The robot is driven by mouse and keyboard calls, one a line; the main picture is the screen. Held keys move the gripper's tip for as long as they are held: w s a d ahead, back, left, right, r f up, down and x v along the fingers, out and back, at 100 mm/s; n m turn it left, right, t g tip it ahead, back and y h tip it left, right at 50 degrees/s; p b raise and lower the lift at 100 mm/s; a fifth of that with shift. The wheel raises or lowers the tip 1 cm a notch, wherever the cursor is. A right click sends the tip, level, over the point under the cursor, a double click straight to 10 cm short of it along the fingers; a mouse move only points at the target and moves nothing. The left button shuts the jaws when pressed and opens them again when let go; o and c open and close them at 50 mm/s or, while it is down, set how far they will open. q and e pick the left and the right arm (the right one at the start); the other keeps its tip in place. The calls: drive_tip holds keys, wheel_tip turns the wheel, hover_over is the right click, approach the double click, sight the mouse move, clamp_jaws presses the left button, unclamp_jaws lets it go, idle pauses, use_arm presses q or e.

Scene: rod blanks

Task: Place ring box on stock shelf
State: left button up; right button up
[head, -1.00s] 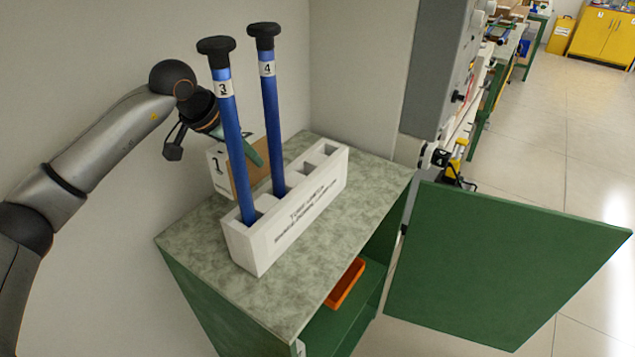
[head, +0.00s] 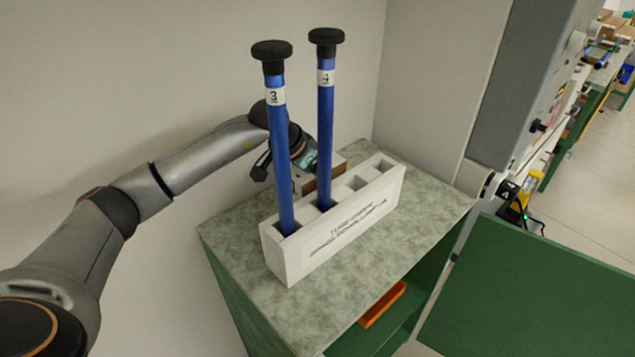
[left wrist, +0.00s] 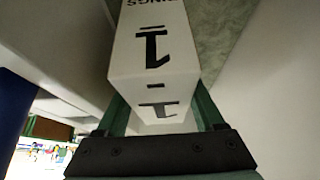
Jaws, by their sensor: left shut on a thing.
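The ring box is a white box marked 1, with lettering reading RINGS, in the left wrist view (left wrist: 155,45). My left gripper (left wrist: 162,105) is shut on it, one green finger on each side. In the head view the ring box (head: 331,168) and my left gripper (head: 306,160) are behind the blue rods, partly hidden. The box is low over the far part of the speckled cabinet top (head: 240,238); I cannot tell whether it touches. An open green cabinet has an inner shelf (head: 385,335), the only shelf I see. My right gripper is not in view.
A white rack (head: 335,232) stands on the cabinet top, holding blue rods 3 (head: 277,150) and 4 (head: 325,135) upright; its other slots are empty. An orange tray (head: 382,304) lies inside the cabinet. The open green door (head: 530,295) juts out at right.

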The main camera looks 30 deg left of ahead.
use_arm(q)
drive_tip(key=shift+f, duration=0.9)
drive_tip(key=shift+f, duration=0.1)
drive_tip(key=o, duration=1.6)
drive_tip(key=shift+c, duration=0.2)
